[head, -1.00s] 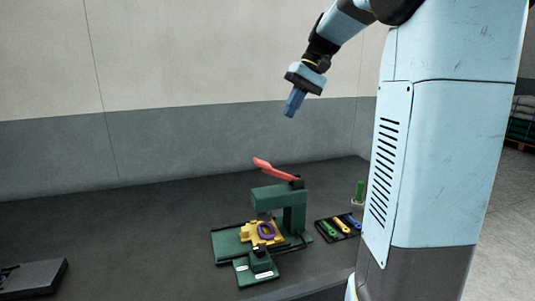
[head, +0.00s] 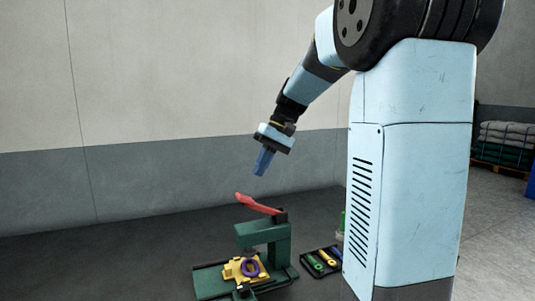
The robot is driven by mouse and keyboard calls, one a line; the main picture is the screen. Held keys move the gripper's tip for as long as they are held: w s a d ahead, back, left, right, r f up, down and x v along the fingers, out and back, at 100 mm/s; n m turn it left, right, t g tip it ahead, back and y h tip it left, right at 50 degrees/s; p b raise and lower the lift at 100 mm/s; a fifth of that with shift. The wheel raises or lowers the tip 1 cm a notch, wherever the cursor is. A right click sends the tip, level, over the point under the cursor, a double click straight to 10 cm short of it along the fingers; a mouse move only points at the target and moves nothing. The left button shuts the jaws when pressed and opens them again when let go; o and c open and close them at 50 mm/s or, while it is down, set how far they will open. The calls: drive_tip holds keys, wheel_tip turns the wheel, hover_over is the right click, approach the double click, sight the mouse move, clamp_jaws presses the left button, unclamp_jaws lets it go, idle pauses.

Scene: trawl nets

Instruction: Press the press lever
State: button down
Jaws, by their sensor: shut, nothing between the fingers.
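The press lever (head: 258,204) is a red handle on top of the green press (head: 265,233). It slants up to the left from a dark pivot at the press's upper right. A yellow fixture (head: 232,270) with a purple ring (head: 251,268) sits in the press below its head. My gripper (head: 262,163) points down, shut and empty, above the lever. A gap shows between the blue fingers and the lever in the picture; the depth between them is hard to judge.
A black tray (head: 308,270) with green, yellow and blue pieces lies right of the press. A green item (head: 342,222) stands behind it, partly hidden by my column. The dark table (head: 110,250) is clear to the left. Stacked sacks (head: 505,135) are far right.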

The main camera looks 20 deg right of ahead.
sight(246, 197)
drive_tip(key=x, duration=0.6)
drive_tip(key=shift+a+f, duration=0.15)
drive_tip(key=shift+f, duration=0.15)
